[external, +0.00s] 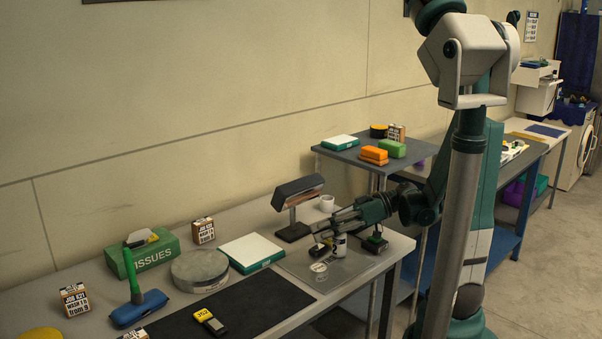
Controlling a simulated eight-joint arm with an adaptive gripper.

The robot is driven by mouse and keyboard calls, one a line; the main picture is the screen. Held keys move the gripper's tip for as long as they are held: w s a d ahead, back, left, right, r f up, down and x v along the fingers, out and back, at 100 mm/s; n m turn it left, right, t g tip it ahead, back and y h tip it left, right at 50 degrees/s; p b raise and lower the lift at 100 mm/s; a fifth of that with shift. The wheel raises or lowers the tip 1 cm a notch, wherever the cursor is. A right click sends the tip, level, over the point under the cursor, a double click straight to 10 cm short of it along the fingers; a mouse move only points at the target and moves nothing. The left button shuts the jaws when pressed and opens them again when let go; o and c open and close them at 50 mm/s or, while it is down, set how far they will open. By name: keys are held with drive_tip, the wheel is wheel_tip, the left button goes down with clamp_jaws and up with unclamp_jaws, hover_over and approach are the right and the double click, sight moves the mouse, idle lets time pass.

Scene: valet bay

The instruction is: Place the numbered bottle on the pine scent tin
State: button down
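My gripper (322,230) reaches in from the right over the far right part of the bench, its fingers pointing left. A small white bottle with a dark marking (340,245) stands just below and in front of the fingers; any number on it is too small to read. I cannot tell whether the fingers touch it or how far apart they are. A wide, round grey tin (200,270) lies flat further left on the bench. No pine scent label is readable, so I cannot confirm it is that tin.
A dark lamp (298,192), a white cup (327,203) and a white-topped green box (251,252) stand near the gripper. A dark green item (375,242) is right of the bottle. A tissue box (143,252) is at left. The black mat (250,305) has bare room.

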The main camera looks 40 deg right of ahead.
drive_tip(key=shift+f, duration=0.15)
drive_tip(key=c, duration=3.1)
unclamp_jaws()
drive_tip(key=o, duration=0.4)
drive_tip(key=shift+p+v, duration=1.3)
drive_tip(key=shift+v, duration=4.75)
drive_tip(key=shift+o, duration=0.5)
